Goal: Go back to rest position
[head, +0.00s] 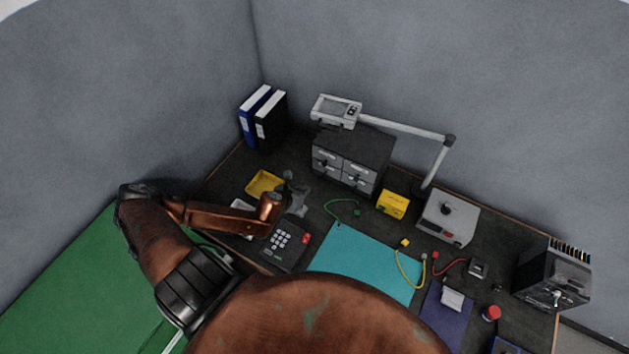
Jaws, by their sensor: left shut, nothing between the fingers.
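My left arm comes in from the left over the left part of the dark workbench (395,232). My left gripper (297,192) is a small grey shape at the end of the arm. It is shut with nothing in it. It shows between a yellow tray (264,184) and the grey drawer cabinet (345,165), above a black keypad device (284,243). I cannot tell its exact height over the bench. My right gripper is not in view. A large copper-coloured part of my own body hides the bench's near edge.
A teal mat (365,262) lies mid-bench. Binders (269,119) stand at the back left. A jointed lamp (400,128) reaches over the cabinet. A yellow box (392,204), a grey instrument (447,217) and a black finned unit (553,274) stand to the right. Walls close the back.

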